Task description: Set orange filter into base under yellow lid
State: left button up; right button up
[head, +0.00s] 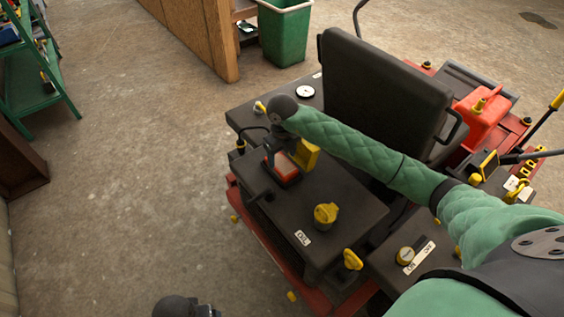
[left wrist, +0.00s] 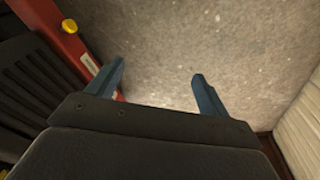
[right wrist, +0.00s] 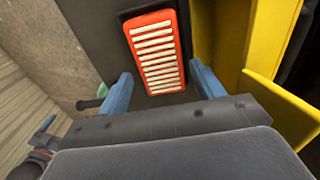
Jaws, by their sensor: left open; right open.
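The orange filter (right wrist: 155,50), with pale pleats, lies in the dark base (right wrist: 126,14) on the machine's black deck. In the head view the filter (head: 286,172) shows partly below my right gripper (head: 281,155). The yellow lid (right wrist: 222,40) stands open beside the base; it also shows in the head view (head: 307,153). My right gripper (right wrist: 162,88) is open, its blue fingers either side of the filter's near end, not visibly gripping it. I cannot tell how deep the filter sits. My left gripper (left wrist: 155,88) is open and empty over the floor.
The black seat (head: 385,95) rises behind my right forearm. A yellow cap (head: 326,214) and a yellow knob (head: 352,259) stand on the near side of the machine. A green bin (head: 285,35) and a green shelf (head: 35,75) stand farther off. The floor at left is clear.

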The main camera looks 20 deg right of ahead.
aim_at(282, 164)
pick_arm(q)
notch_tip(282, 164, up, 7)
jog(key=s+b, duration=0.1)
jog(key=b, duration=0.1)
jog(key=shift+s, duration=0.4)
pick_arm(e)
notch_tip(282, 164, up, 8)
jog(key=shift+r, duration=0.2)
jog(key=shift+f, duration=0.1)
